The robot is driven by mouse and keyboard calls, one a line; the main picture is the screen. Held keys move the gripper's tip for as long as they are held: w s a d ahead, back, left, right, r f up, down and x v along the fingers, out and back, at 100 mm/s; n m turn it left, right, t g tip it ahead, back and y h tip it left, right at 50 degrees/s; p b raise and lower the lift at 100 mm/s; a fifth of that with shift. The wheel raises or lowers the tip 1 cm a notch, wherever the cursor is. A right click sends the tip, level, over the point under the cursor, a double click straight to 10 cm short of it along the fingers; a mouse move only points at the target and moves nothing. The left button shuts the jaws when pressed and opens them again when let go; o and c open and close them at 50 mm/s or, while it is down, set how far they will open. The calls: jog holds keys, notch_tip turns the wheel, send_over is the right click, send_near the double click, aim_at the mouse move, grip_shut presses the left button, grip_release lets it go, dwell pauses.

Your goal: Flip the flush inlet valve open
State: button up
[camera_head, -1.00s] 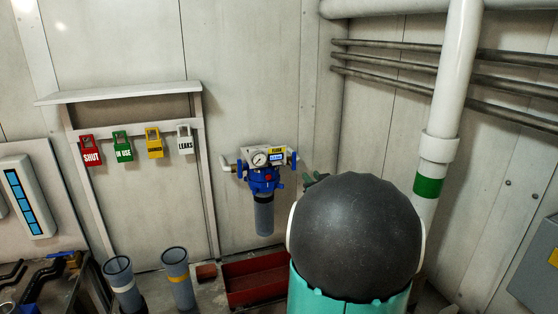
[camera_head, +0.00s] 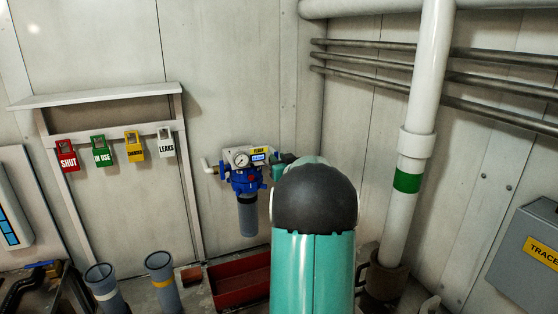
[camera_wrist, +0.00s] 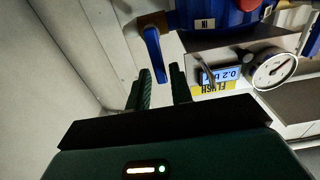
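The flush filter unit with a blue head (camera_head: 245,178) hangs on the back wall, with a gauge and a yellow FLUSH label above it. The wrist view shows it upside down, with an IN label on the blue head (camera_wrist: 215,18). The blue inlet valve handle (camera_wrist: 152,55) is beside the IN label and points down in that picture. My gripper (camera_wrist: 161,72) is open and empty. Its two fingers point at the handle, whose tip shows between the fingertips in the picture. I cannot tell whether they touch.
A red tray (camera_head: 238,284) and two grey cylinders (camera_head: 103,288) stand below. Coloured tags (camera_head: 100,152) hang on a wall rack at left. A white pipe with a green band (camera_head: 408,183) stands right of my arm. A grey TRACE box (camera_head: 530,260) is at far right.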

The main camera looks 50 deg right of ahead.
grip_shut()
jog(key=shift+d+m, duration=0.15)
jog(key=shift+m, duration=0.15)
jog(key=s+d+f+m, duration=0.2)
jog(key=d+f+m, duration=0.1)
jog(key=m, duration=1.4)
jog(key=shift+d+f, duration=0.2)
jog(key=shift+f, duration=0.6)
jog(key=shift+m, duration=0.3)
grip_release()
